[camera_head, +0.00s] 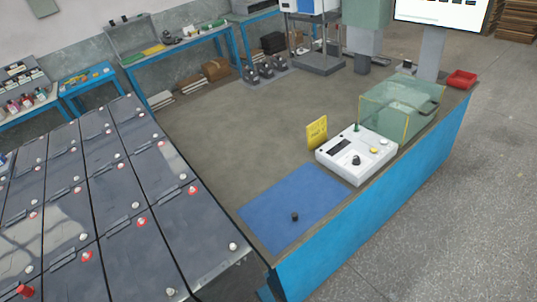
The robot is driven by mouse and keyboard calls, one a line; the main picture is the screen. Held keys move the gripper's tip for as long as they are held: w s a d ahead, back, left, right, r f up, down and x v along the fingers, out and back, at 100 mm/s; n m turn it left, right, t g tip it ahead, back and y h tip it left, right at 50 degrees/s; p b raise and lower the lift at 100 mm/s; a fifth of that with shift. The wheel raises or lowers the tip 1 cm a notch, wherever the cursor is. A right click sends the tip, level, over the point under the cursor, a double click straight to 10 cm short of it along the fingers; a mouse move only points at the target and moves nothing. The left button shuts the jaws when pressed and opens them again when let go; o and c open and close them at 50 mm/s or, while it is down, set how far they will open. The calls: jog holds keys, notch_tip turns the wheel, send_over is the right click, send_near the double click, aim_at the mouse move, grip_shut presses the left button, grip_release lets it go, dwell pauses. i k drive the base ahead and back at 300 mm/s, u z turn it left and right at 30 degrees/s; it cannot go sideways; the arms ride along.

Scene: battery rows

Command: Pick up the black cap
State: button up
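A small black cap (295,217) sits on a blue mat (272,212) near the front edge of the bench. Nothing touches it or covers it. My gripper does not show in the camera view.
Behind the mat stand a white instrument box (357,155) with knobs, a yellow sign (317,132) and a clear glass case (398,108). A red tray (461,79) sits farther back. Rows of dark batteries (95,205) fill the left.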

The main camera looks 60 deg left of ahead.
aim_at(294, 215)
jog(key=u, duration=0.55)
jog(key=i, duration=0.95)
jog(key=u, duration=0.8)
jog(key=i, duration=0.35)
jog(key=u, duration=0.25)
jog(key=k, duration=0.85)
jog(key=u, duration=0.2)
jog(key=i, duration=0.85)
jog(key=z, duration=0.1)
